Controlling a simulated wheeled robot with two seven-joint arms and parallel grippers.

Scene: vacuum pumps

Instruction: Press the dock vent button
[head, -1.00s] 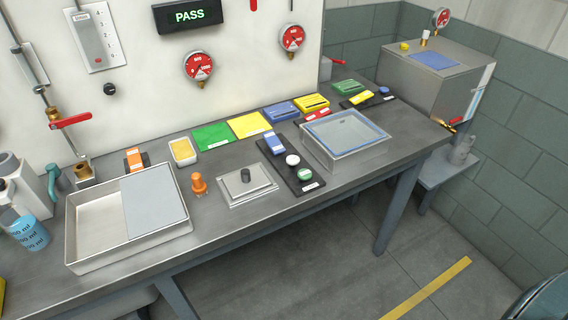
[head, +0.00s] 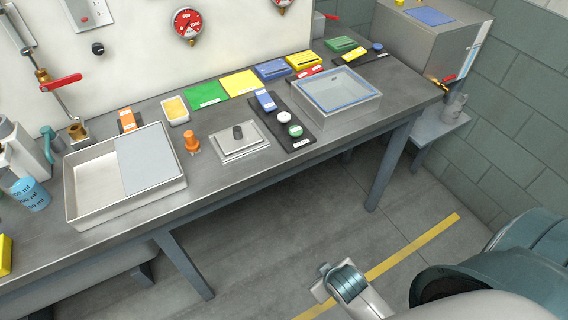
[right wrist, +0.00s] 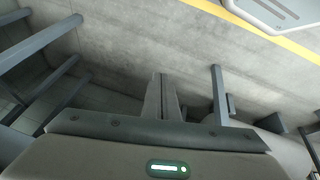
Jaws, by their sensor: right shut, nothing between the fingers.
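A black dock strip (head: 282,122) lies on the bench, bearing a blue block, a white round button (head: 284,117) and a green round button (head: 295,130). Its small labels are too small to read, so I cannot tell which button is the vent. A second black strip (head: 361,54) at the back right carries a yellow block and a blue round button (head: 377,47). My right gripper (head: 325,282) is low over the floor, in front of the bench and apart from both strips. In the right wrist view its fingers (right wrist: 161,80) are together and empty. My left gripper is not in view.
A clear-lidded tray (head: 338,94) stands right of the dock strip. A square metal plate with a black knob (head: 238,133) and an orange plunger (head: 191,140) are to its left. The bench's front edge and legs (head: 393,163) lie between gripper and buttons. Open floor is in front.

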